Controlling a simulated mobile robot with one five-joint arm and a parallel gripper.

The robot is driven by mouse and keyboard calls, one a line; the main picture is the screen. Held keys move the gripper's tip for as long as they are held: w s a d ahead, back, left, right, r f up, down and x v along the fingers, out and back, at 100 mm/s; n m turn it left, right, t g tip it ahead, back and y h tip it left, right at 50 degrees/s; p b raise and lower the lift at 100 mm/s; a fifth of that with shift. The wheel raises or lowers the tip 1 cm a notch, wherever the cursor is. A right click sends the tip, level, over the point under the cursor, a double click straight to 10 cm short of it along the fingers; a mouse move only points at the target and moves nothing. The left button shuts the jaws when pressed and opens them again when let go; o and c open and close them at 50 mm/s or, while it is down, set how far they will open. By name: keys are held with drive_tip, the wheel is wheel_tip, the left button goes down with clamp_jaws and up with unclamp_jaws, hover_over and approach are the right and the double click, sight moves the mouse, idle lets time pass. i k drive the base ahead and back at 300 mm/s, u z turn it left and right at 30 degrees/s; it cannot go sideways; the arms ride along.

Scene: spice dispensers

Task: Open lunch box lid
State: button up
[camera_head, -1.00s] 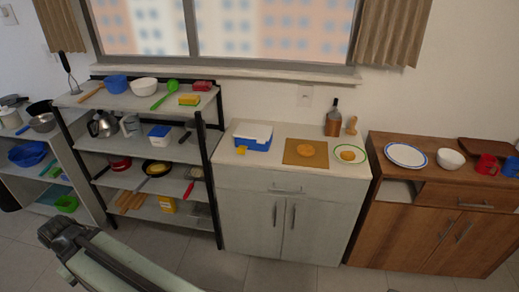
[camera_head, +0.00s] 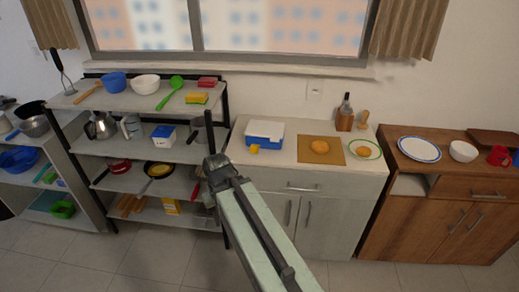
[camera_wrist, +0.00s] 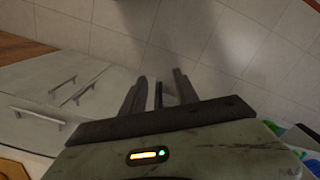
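The lunch box is a blue box (camera_head: 264,133) with a white lid, lid down, at the left of the white counter top (camera_head: 290,155) in the head view. A small yellow piece (camera_head: 254,148) sits at its front. My gripper (camera_wrist: 160,80) shows in the wrist view, pointing at the tiled floor, with a gap between its fingers and nothing held. The lunch box is not clearly seen in the wrist view.
A cutting board (camera_head: 308,150) and a plate (camera_head: 376,149) stand right of the lunch box. The loaded black-framed shelf (camera_head: 135,97) is at left, with another blue-and-white box (camera_head: 163,135). A brown cabinet (camera_head: 400,215) stands right. Cabinet handles (camera_wrist: 62,86) show in the wrist view.

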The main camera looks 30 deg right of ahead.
sight(275, 131)
drive_tip(key=u, duration=2.15)
drive_tip(key=i, duration=0.55)
drive_tip(key=z, duration=1.4)
